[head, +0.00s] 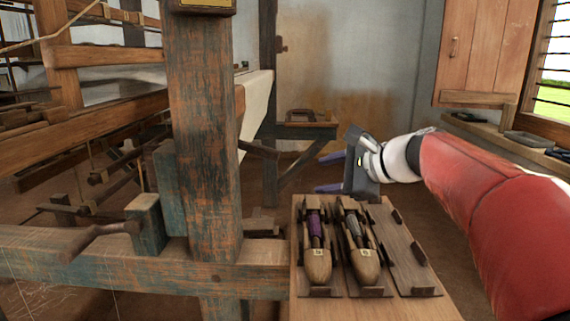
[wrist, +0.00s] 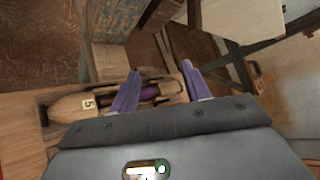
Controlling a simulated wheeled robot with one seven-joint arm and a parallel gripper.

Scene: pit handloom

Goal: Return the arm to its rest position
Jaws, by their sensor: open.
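My gripper (head: 330,172) is at the end of my red and white arm, raised over the far end of a small wooden stand (head: 400,307). Its two purple fingers are apart with nothing between them, and they point left in the head view. In the wrist view my gripper (wrist: 160,85) shows in front of a wooden shuttle with purple thread (wrist: 75,107), which it does not hold. The purple shuttle (head: 317,258) lies in the left slot of the stand. A second shuttle with grey thread (head: 364,262) lies in the middle slot.
The right slot (head: 412,262) of the stand is empty. A thick loom post (head: 205,150) and beam (head: 100,262) stand left of the stand. A small wooden bench (head: 310,131) is behind by the wall. A window sill (head: 500,136) and shutter (head: 484,50) are at right.

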